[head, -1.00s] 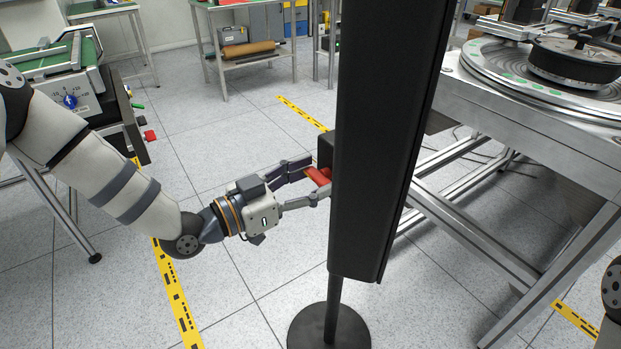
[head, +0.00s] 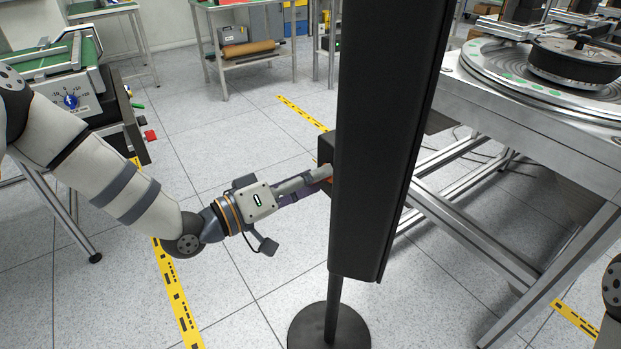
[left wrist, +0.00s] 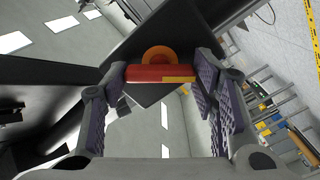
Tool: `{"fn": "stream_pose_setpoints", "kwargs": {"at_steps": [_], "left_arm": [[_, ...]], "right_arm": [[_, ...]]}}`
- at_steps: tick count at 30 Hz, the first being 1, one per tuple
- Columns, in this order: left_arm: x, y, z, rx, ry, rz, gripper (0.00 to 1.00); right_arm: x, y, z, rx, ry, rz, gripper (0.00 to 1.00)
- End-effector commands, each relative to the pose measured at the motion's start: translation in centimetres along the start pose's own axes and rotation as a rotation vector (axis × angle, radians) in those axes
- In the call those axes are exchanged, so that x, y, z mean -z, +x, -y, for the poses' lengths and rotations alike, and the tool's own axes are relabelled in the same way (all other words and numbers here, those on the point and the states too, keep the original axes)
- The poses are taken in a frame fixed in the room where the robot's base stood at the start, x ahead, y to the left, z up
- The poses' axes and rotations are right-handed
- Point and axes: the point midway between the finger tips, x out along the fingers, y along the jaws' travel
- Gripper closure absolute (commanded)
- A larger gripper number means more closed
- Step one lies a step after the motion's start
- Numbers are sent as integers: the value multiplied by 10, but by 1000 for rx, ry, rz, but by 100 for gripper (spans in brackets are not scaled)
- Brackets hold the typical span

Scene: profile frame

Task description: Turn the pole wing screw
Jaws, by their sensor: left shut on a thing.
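The pole's wing screw shows in the left wrist view as a red bar (left wrist: 150,74) with a yellow end and an orange round hub behind it. It sits on a dark block (head: 326,148) at the left side of the tall black panel (head: 385,130). In the head view only a sliver of red shows, mostly hidden by the fingers. My left gripper (head: 312,183) reaches in from the left and is shut on the wing screw. In the wrist view its purple-padded fingers stand at both ends of the bar. My right gripper is not in view.
The black panel stands on a pole with a round floor base (head: 330,328). A metal-framed machine table (head: 540,115) is close on the right. A green-topped bench (head: 75,50) stands at the left. Open floor lies around my left gripper.

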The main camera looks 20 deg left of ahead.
Motion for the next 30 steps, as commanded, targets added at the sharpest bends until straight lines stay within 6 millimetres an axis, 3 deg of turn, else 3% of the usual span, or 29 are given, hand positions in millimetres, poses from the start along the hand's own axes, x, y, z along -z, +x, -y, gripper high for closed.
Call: {"fn": "stream_pose_setpoints", "kwargs": {"at_steps": [15, 30], "left_arm": [[-2, 0, 1, 1, -429, 3, 75], [-1, 0, 0, 0, -598, 2, 75]], "right_arm": [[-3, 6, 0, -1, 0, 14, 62], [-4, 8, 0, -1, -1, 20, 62]]}}
